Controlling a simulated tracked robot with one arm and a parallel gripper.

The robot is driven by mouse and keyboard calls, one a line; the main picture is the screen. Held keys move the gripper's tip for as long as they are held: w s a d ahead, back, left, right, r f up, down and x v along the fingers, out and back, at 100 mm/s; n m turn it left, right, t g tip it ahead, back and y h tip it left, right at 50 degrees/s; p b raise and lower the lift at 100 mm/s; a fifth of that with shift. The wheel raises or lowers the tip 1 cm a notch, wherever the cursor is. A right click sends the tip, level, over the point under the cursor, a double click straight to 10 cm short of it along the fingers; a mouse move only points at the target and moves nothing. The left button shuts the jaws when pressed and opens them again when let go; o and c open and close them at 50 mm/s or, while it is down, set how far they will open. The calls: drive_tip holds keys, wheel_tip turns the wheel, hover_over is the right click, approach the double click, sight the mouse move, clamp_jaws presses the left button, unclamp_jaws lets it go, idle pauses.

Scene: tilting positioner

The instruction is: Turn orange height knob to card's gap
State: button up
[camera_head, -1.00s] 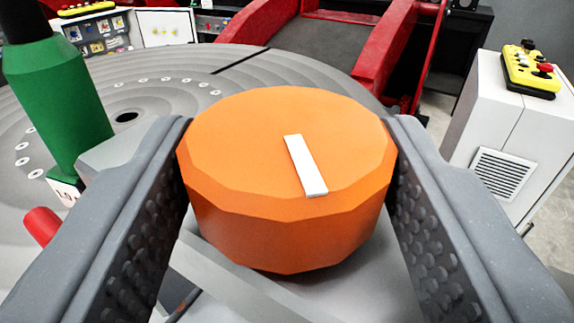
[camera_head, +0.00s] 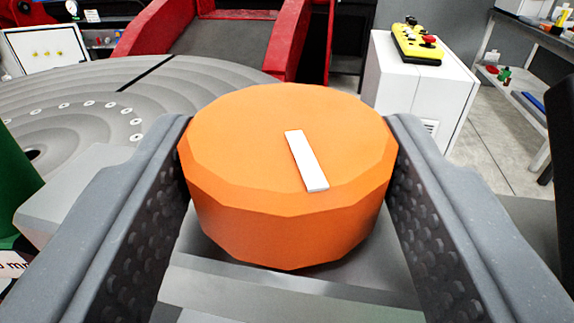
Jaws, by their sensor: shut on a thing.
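The orange height knob (camera_head: 250,140) fills the middle of the view, a faceted disc with a white pointer bar (camera_head: 307,161) on its top face. The bar runs from near the centre toward the lower right rim. My gripper (camera_head: 288,165) is shut on the knob, with one grey finger against its left side and one against its right. A grey mount lies below the knob. At the left edge a card (camera_head: 12,264) is only partly in view, and its reading cannot be made out.
A green object (camera_head: 14,190) stands close beside my left finger, cut by the frame. The grey round positioner table (camera_head: 95,90) lies behind. A white cabinet (camera_head: 415,85) with a yellow control pendant (camera_head: 416,44) stands at back right, with shelving (camera_head: 535,95) beyond.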

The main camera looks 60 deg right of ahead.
drive_tip(key=shift+w+a+r+m+g+h+p, duration=0.15)
drive_tip(key=shift+m+g+h+p, duration=0.45)
drive_tip(key=shift+p, duration=1)
drive_tip(key=shift+w+a+m+g+h+p, duration=0.15)
drive_tip(key=shift+m+g+p, duration=0.45)
drive_tip(key=shift+g+p, duration=0.75)
drive_tip(key=m+g+p, duration=0.1)
drive_tip(key=p, duration=0.1)
drive_tip(key=m+g+p, duration=0.1)
drive_tip(key=p, duration=0.1)
drive_tip(key=shift+w+d+g+h, duration=0.1)
drive_tip(key=shift+g+h, duration=0.15)
drive_tip(key=shift+h, duration=0.1)
drive_tip(key=shift+m+g+p, duration=0.3)
drive_tip(key=shift+g+p, duration=0.1)
drive_tip(key=shift+g, duration=0.3)
drive_tip(key=o, duration=0.7)
drive_tip(key=shift+w, duration=0.1)
drive_tip(key=s+a+b, duration=0.1)
drive_tip(key=a+b, duration=0.2)
drive_tip(key=a, duration=1)
drive_tip(key=shift+a+f, duration=0.25)
drive_tip(key=shift+a, duration=0.15)
drive_tip(key=shift+r, duration=0.1)
